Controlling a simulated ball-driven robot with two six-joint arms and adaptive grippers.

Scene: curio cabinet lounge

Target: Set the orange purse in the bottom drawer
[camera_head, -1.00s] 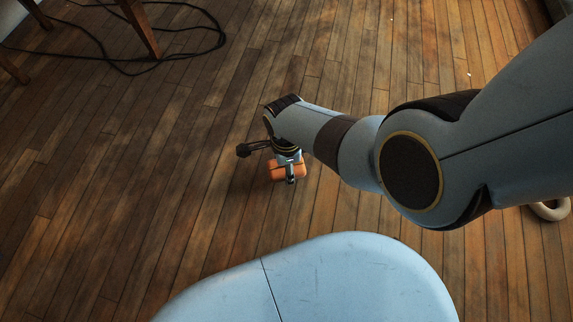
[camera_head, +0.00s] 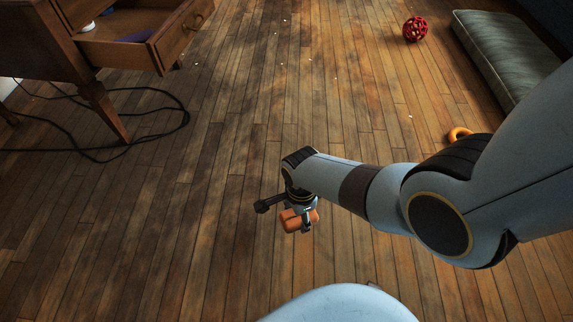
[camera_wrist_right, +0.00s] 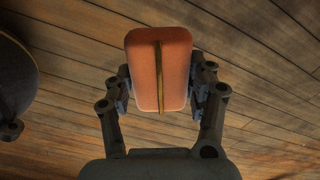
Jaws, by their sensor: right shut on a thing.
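The orange purse (camera_head: 292,221) is held in my right gripper (camera_head: 299,219), above the wooden floor in the head view. In the right wrist view the purse (camera_wrist_right: 146,70) sits between the two fingers of the right gripper (camera_wrist_right: 160,90), with a gold strip down its middle. An open drawer (camera_head: 150,40) sticks out of a wooden desk (camera_head: 40,45) at the upper left, far from the gripper. A purple thing and a small white thing lie inside the drawer. Whether it is the bottom drawer cannot be told. My left gripper is out of view.
Black cables (camera_head: 165,125) lie on the floor around the desk leg (camera_head: 104,112). A red openwork ball (camera_head: 415,29), an orange ring (camera_head: 459,134) and a grey-green cushion (camera_head: 510,50) lie to the right. The middle floor is mostly clear, with small pale bits.

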